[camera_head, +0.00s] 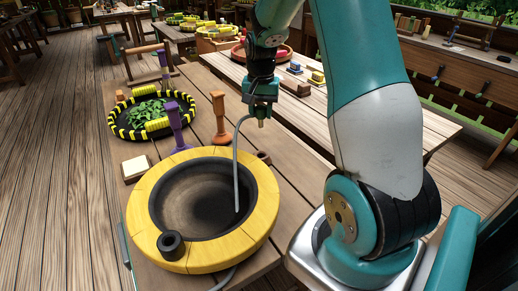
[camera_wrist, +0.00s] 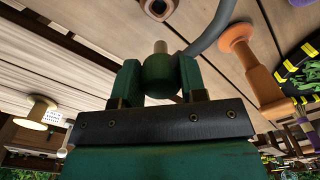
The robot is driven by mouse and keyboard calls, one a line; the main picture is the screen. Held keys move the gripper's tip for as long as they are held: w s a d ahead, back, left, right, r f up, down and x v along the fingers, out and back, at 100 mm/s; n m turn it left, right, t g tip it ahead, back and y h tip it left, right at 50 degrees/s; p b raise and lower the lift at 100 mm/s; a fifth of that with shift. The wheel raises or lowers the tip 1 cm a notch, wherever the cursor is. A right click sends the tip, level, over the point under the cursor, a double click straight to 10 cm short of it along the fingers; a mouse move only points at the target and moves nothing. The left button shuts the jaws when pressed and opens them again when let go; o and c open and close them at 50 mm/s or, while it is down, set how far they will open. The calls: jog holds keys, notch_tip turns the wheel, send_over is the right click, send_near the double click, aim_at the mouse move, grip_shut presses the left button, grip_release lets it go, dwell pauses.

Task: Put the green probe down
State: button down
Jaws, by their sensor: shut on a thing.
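My gripper (camera_head: 261,102) is shut on the green probe (camera_wrist: 160,74), seen between its two fingers in the wrist view. The probe points down, its short brassy tip (camera_head: 261,123) bare below the fingers. It hangs above the table, behind and to the right of the yellow-rimmed pan (camera_head: 258,228). A grey cable (camera_head: 236,160) runs from beside the gripper down into the pan. A small brown block with a hole (camera_head: 264,157) sits on the table by the pan's right back rim; it also shows at the top of the wrist view (camera_wrist: 158,8).
A black ring (camera_head: 171,245) sits on the pan's front left rim. An orange stamp-like tool (camera_head: 219,118) and a purple one (camera_head: 176,125) stand behind the pan. A black-and-yellow tray (camera_head: 117,124) of leaves lies behind them. A pale square block (camera_head: 135,168) is at left.

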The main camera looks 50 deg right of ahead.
notch_tip(320, 180, down, 13)
jog(key=shift+f+p, duration=0.2)
jog(key=shift+p, duration=0.25)
jog(key=shift+f, duration=0.1)
jog(key=c, duration=0.7)
grip_release()
